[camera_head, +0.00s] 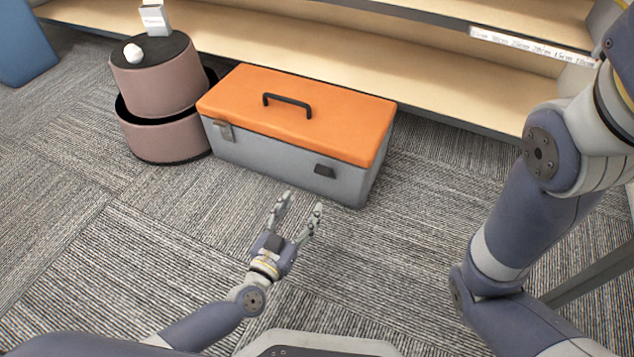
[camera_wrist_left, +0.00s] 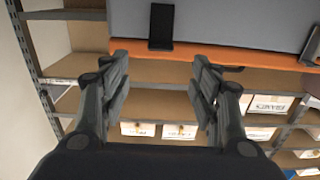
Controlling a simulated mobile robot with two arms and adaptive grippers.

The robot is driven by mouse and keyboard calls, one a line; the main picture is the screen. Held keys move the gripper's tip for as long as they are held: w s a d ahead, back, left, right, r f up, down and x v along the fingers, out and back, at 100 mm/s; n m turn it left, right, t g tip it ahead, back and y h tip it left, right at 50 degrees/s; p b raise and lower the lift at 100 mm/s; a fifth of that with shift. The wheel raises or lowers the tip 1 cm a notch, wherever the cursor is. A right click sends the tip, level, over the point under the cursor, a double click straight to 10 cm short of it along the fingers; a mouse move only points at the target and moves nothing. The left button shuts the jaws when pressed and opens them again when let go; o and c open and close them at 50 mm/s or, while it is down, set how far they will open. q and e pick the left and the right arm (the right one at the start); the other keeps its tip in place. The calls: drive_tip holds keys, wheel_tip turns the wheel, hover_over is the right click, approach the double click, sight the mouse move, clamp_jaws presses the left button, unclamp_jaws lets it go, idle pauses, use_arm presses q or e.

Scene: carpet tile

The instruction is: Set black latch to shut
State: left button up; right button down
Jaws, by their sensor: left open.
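A toolbox with a grey body (camera_head: 262,154) and an orange lid (camera_head: 345,115) stands on the carpet, lid down. Its black latch (camera_head: 324,171) is on the front face, right of the middle, just below the lid edge. In the left wrist view the black latch (camera_wrist_left: 161,25) hangs at top centre, inverted, meeting the orange edge; I cannot tell whether it is fastened. A second, greyish latch (camera_head: 223,130) is at the front left. My left gripper (camera_head: 300,203) is open and empty, in front of the toolbox, apart from the latch. My right gripper is out of view.
A stack of round pinkish-brown boxes (camera_head: 160,85) stands left of the toolbox, with a white object (camera_head: 133,53) and a small carton (camera_head: 155,20) on top. A wooden shelf (camera_head: 430,80) runs behind. The carpet (camera_head: 130,260) at front left is clear.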

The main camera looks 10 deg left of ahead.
sight(321, 174)
use_arm(q)
drive_tip(key=shift+b+x, duration=2.2)
drive_tip(key=shift+x, duration=2.95)
drive_tip(key=shift+c, duration=0.6)
